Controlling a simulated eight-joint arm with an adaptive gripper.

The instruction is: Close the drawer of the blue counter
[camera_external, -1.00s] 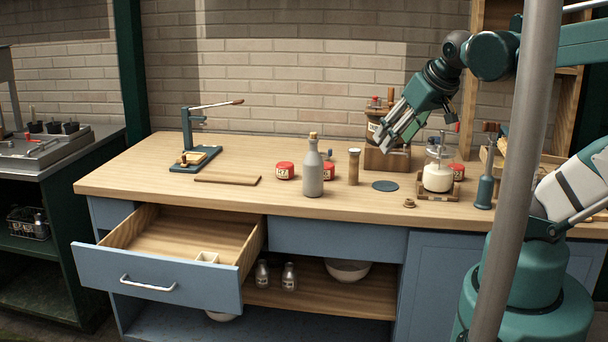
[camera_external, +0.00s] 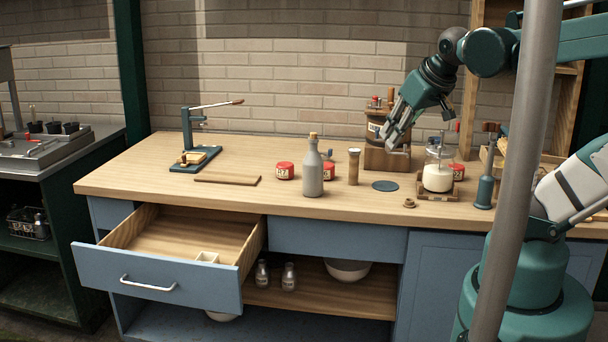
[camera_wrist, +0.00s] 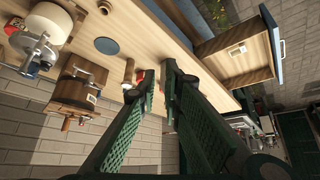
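The blue counter (camera_external: 335,240) has a wooden top. In the wrist view the open drawer (camera_wrist: 235,53) shows at the upper right. My gripper (camera_external: 393,145) is above the right part of the counter top, in front of the wooden churn, far from the drawer. In the wrist view its two fingers (camera_wrist: 160,80) are apart with a gap between the tips, and nothing is held.
A grey bottle (camera_external: 313,172), red tins (camera_external: 285,171), a wooden cylinder (camera_external: 353,167) and a glass jar churn (camera_external: 438,175) stand on the counter top. A blue press (camera_external: 192,150) stands at the left. A grey pole (camera_external: 518,170) crosses the external view. Space before the drawer looks clear.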

